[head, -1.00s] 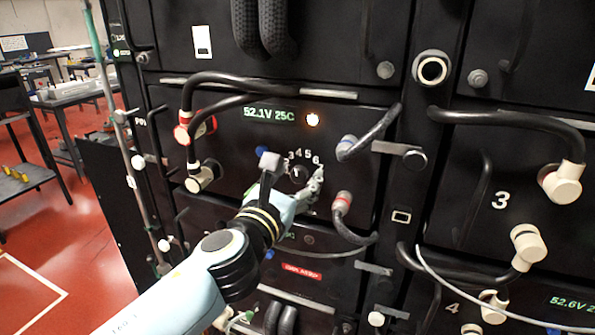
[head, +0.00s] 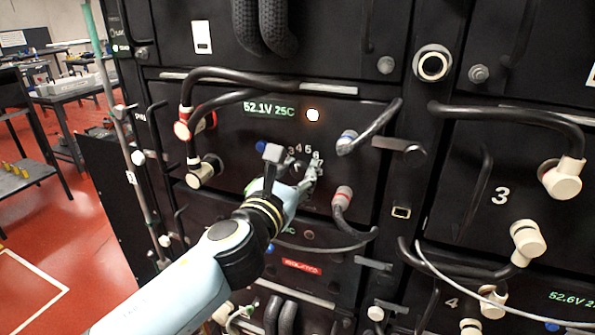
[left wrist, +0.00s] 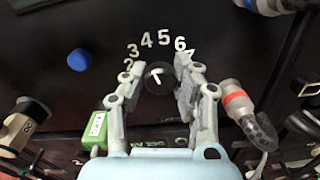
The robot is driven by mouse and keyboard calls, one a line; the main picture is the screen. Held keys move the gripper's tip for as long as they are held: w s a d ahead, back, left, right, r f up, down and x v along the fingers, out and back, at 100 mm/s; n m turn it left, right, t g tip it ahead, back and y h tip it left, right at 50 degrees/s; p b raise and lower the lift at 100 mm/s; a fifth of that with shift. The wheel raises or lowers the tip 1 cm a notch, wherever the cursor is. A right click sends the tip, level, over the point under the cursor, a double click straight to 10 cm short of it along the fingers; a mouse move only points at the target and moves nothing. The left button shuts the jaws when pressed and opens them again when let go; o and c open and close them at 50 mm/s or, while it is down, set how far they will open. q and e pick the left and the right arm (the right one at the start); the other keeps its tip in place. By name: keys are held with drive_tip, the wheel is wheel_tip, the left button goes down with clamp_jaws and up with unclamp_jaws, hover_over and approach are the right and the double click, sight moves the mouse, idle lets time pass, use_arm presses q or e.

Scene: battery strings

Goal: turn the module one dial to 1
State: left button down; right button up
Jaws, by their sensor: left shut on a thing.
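The module one dial (left wrist: 158,77) is a small dark knob with a white pointer mark, on the black module front below the green 52.1V 25C readout (head: 268,110). White numerals (left wrist: 155,42) from 2 to 7 show in an arc around it in the left wrist view; the lower part of the scale is hidden. The pointer mark looks turned to the upper left, but its exact number is unclear. My left gripper (head: 295,168) is at the dial, its fingers on either side and shut on it; the left wrist view also shows this grip (left wrist: 156,74). My right gripper is not in view.
A blue button (left wrist: 79,62) sits left of the dial. Black cables (head: 235,82) arch at the upper left. Module 3 (head: 501,196) is farther right.

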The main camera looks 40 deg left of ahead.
use_arm(q)
drive_tip(key=n, duration=0.3)
drive_tip(key=shift+f+n+b, duration=0.1)
drive_tip(key=shift+n+b, duration=0.3)
drive_tip(key=n+b, duration=0.1)
drive_tip(key=n, duration=0.3)
drive_tip(key=shift+n, duration=0.3)
drive_tip(key=n+b, duration=0.1)
drive_tip(key=n, duration=0.3)
drive_tip(key=shift+n, duration=0.3)
drive_tip(key=n+b, duration=0.1)
drive_tip(key=n, duration=0.3)
drive_tip(key=shift+n+b, duration=0.3)
drive_tip(key=shift+b, duration=0.1)
drive_tip(key=c, duration=1)
unclamp_jaws()
